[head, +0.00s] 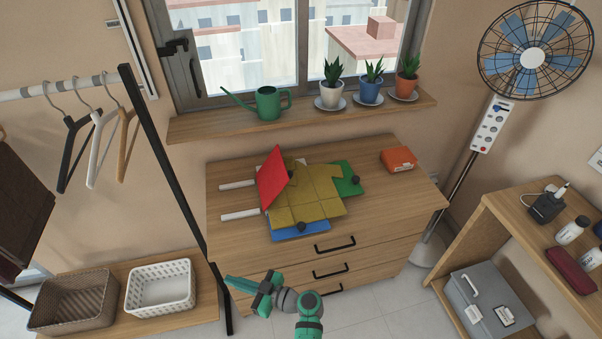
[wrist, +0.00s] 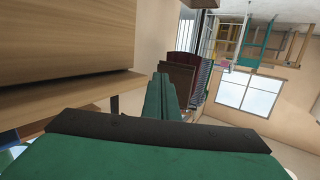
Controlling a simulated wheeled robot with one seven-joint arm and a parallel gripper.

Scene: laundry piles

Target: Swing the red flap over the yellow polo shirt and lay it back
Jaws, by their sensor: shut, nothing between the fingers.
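The red flap (head: 273,178) stands tilted up at the left edge of the folding board on the dresser top. The yellow polo shirt (head: 306,196) lies spread on the board, right beside the flap. A green panel (head: 348,178) shows at the board's right and a blue panel (head: 301,231) at its front. My gripper (head: 232,281) is in front of the dresser, low and left, apart from the board and shut with nothing in it. In the wrist view its green fingers (wrist: 160,98) lie together; neither flap nor shirt shows there.
The wooden dresser (head: 390,222) has free top to the right of the board, with an orange box (head: 398,159) there. Potted plants and a green watering can (head: 268,103) stand on the sill. A clothes rack (head: 165,170) and baskets are at left; a shelf (head: 455,252) and fan are at right.

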